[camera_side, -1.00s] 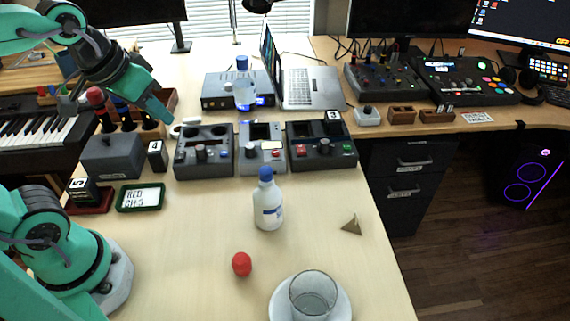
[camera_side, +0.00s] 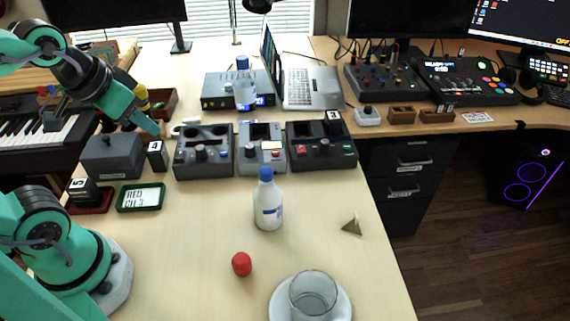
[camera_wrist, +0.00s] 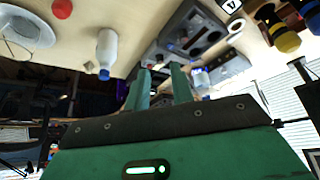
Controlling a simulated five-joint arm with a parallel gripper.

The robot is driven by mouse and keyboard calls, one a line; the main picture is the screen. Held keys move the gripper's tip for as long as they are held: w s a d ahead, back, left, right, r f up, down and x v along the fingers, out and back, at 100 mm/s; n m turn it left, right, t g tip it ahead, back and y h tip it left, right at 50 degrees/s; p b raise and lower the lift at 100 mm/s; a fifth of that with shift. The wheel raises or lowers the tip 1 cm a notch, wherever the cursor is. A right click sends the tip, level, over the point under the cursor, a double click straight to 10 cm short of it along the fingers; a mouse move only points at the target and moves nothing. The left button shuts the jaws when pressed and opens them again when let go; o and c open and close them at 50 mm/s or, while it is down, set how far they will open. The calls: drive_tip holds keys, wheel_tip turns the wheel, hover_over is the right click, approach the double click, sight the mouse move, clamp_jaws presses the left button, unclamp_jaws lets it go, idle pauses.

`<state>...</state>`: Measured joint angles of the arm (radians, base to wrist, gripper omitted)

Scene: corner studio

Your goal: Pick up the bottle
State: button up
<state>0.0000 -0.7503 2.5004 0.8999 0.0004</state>
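A white bottle with a blue cap and a blue-marked label (camera_side: 268,210) stands upright in the middle of the table. It also shows in the wrist view (camera_wrist: 107,50), at upper left. My gripper (camera_side: 155,128) hangs at the left, over the grey boxes and well away from the white bottle. In the wrist view its two fingers (camera_wrist: 160,88) are apart with nothing held between them.
A red ball (camera_side: 241,264) and a glass (camera_side: 313,293) on a white saucer (camera_side: 343,307) are in front of the white bottle. A small pyramid (camera_side: 352,224) lies to its right. Grey control boxes (camera_side: 204,167) stand behind it.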

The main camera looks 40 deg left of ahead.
drive_tip(key=shift+o, duration=0.3)
drive_tip(key=o, duration=1)
drive_tip(key=shift+r, duration=0.1)
